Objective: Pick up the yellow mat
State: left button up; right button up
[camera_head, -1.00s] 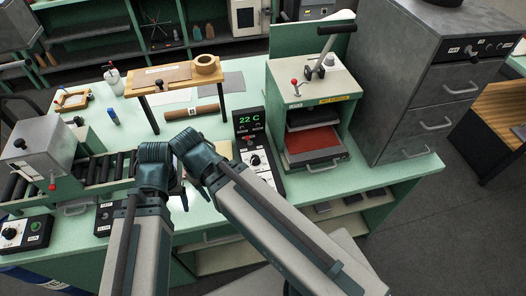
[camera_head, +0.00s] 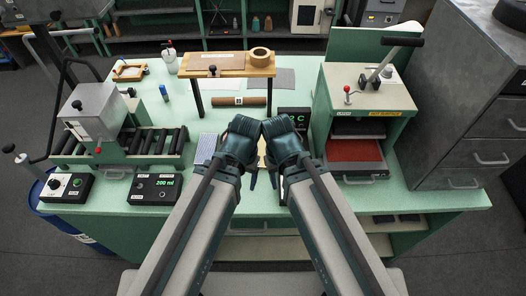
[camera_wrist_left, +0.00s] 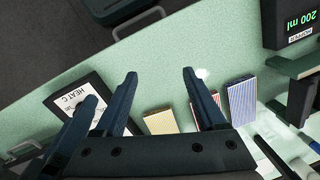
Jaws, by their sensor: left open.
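The yellow mat (camera_wrist_left: 160,122) is a small striped rectangle on the green bench top in the left wrist view. In the head view only a pale yellow sliver (camera_head: 262,152) shows between my wrists. A red-striped mat (camera_wrist_left: 208,110) and a blue mat (camera_wrist_left: 242,100) lie beside it; the blue one also shows in the head view (camera_head: 207,147). My left gripper (camera_wrist_left: 160,78) is open and empty, and the yellow mat appears between its fingers, apart from them. My right gripper (camera_head: 280,188) is close beside the left; its jaws are mostly hidden.
A heat control box (camera_wrist_left: 80,102) sits close beside the mats. A hopper box (camera_head: 152,188) and roller conveyor (camera_head: 160,143) stand at left. A press with a red plate (camera_head: 354,151) is at right. A small wooden stand (camera_head: 228,68) is behind.

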aim_at(262, 144)
jog(key=z, duration=1.6)
jog(key=k+j, duration=0.1)
jog(key=k, duration=1)
